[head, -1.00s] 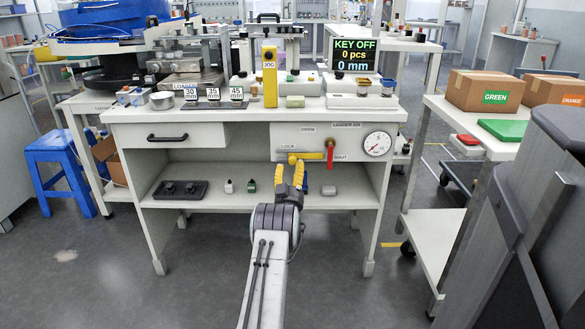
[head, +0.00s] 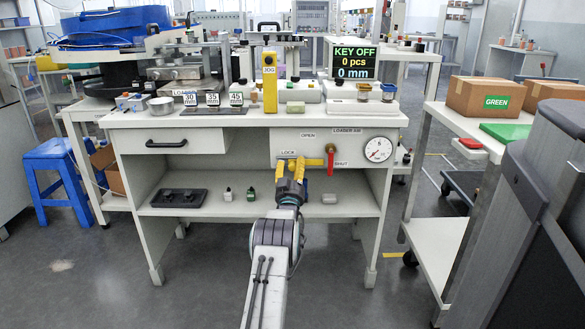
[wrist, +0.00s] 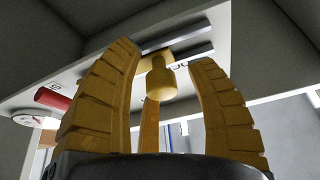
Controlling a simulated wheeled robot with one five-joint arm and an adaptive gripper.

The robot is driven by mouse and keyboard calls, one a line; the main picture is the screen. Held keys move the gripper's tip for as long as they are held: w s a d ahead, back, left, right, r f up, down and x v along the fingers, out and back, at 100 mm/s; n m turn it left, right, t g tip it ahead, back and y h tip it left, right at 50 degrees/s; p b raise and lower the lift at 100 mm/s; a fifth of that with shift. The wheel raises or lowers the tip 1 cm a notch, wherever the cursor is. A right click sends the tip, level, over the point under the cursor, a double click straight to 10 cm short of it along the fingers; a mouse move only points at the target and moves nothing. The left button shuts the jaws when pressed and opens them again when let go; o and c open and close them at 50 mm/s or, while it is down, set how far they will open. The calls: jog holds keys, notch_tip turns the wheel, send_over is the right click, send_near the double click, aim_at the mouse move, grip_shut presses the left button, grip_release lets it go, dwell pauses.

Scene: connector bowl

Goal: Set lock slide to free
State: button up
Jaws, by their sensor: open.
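My gripper (head: 290,167) is in front of the cabinet's upper panel, just under the LOCK label. Its two yellow fingers are spread. In the wrist view, my gripper (wrist: 168,85) shows its fingers on either side of a yellow knob (wrist: 160,80), apparently the lock slide's, with visible gaps to both fingers. The knob sits at a grey slot or rail (wrist: 180,48) in the panel. In the head view my fingers largely hide the knob, so its exact place along the slot cannot be told. The display (head: 354,64) reads KEY OFF.
A red valve handle (head: 330,160) marked SHUT is close right of my gripper. A pressure gauge (head: 378,149) is farther right. A cart with boxes (head: 488,94) stands at right.

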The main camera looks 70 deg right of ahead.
grip_shut()
dwell(0.4)
